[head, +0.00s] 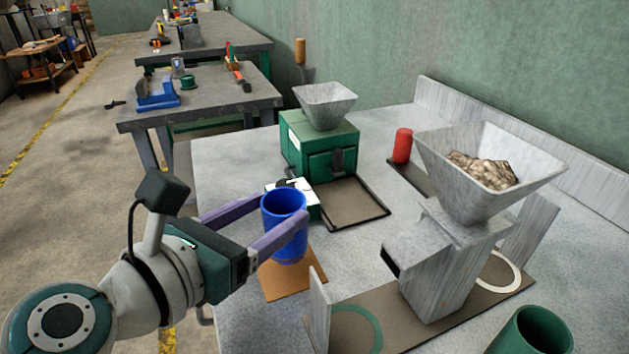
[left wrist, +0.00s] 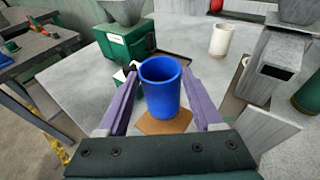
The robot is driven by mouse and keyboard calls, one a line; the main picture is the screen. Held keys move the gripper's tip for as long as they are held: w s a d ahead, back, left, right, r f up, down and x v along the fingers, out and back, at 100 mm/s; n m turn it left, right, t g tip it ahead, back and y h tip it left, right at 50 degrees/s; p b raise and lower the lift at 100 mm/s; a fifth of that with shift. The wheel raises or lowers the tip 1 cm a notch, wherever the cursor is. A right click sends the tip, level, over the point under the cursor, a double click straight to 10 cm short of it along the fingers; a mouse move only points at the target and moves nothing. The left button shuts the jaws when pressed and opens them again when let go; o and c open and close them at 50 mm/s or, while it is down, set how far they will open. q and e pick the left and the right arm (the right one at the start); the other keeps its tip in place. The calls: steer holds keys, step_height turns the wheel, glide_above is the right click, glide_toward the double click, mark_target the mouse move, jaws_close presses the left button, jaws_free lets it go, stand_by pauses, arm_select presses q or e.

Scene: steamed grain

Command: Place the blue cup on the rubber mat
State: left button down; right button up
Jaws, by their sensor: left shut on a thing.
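The blue cup (head: 286,228) is upright between the purple fingers of my left gripper (head: 266,222), which is shut on it. It also shows in the left wrist view (left wrist: 160,95). The cup overlaps a brown-orange square mat (head: 284,282) on the table; I cannot tell whether its base touches it. The square also shows below the cup in the left wrist view (left wrist: 165,124). A dark, rimmed rectangular mat or tray (head: 352,206) lies in front of the green machine. I cannot tell for sure which is the rubber mat. My right gripper is not in view.
A green machine with a grey hopper (head: 319,143) stands behind the cup, with a small white-topped box beside it. A grey mill with grain (head: 445,265) stands at right. A red cylinder (head: 402,146), a green cup (head: 531,332) and a white cup (left wrist: 221,41) are nearby.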

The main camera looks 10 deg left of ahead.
arm_select(q)
steer(key=shift+f+b, duration=0.95)
steer(key=shift+f, duration=0.65)
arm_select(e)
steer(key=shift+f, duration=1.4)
arm_select(q)
steer(key=shift+f, duration=0.15)
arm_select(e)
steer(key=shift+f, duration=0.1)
